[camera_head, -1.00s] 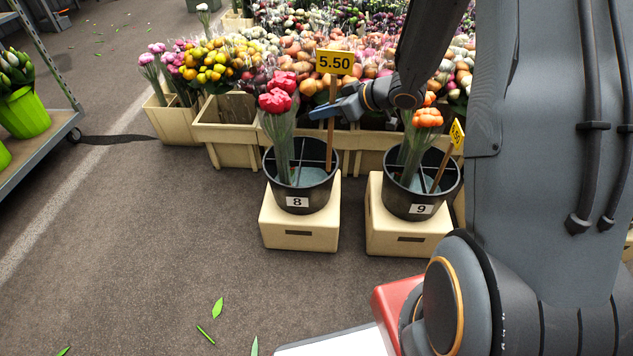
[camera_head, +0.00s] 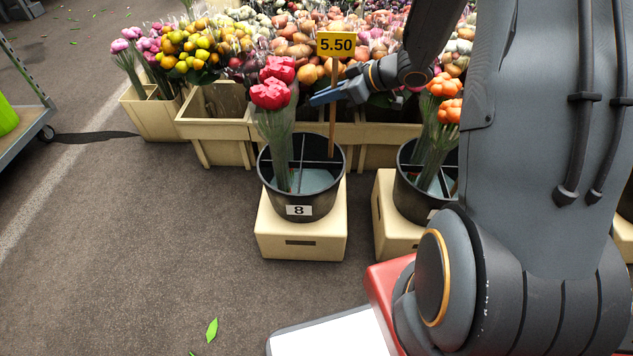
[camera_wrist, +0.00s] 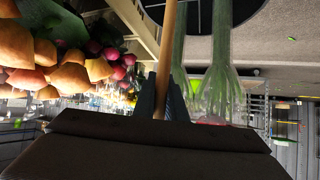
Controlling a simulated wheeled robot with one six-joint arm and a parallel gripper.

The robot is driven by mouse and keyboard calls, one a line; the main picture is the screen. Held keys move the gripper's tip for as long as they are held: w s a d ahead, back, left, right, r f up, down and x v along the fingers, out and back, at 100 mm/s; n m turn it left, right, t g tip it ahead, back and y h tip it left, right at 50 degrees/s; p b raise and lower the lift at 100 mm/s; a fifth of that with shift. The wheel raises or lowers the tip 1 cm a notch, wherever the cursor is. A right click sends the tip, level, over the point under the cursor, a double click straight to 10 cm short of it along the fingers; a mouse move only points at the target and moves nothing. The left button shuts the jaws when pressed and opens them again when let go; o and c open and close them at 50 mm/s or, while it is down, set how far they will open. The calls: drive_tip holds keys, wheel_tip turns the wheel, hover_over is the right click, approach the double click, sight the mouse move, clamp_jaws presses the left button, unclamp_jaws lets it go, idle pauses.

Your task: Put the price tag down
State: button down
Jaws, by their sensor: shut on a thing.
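The price tag is a yellow sign reading 5.50 (camera_head: 336,44) on a thin wooden stick (camera_head: 333,118). My gripper (camera_head: 324,97) is shut on the stick below the sign and holds it about upright. In the wrist view the stick (camera_wrist: 164,75) runs between the two fingers (camera_wrist: 161,102). The black bucket marked 8 (camera_head: 300,210) stands below, with dividers inside and red tulips (camera_head: 275,90) in its left part. The stick's lower end shows over the back right compartment; I cannot tell whether it touches the bucket.
Bucket 8 stands on a cream crate (camera_head: 300,243). Another black bucket (camera_head: 408,198) with orange tulips (camera_head: 445,97) is to the right, partly hidden by my arm. Cream flower boxes (camera_head: 215,128) stand close behind. The floor (camera_head: 150,230) at left is clear.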

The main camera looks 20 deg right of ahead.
drive_tip(key=w+a+f+b, duration=0.1)
drive_tip(key=f+b, duration=0.3)
drive_tip(key=f, duration=0.4)
drive_tip(key=w+a+f+b, duration=0.2)
drive_tip(key=f+b, duration=0.2)
drive_tip(key=f, duration=0.3)
drive_tip(key=shift+w+f+b, duration=0.2)
drive_tip(key=shift+f+b, duration=0.1)
drive_tip(key=shift+f, duration=0.2)
drive_tip(key=c, duration=1.8)
unclamp_jaws()
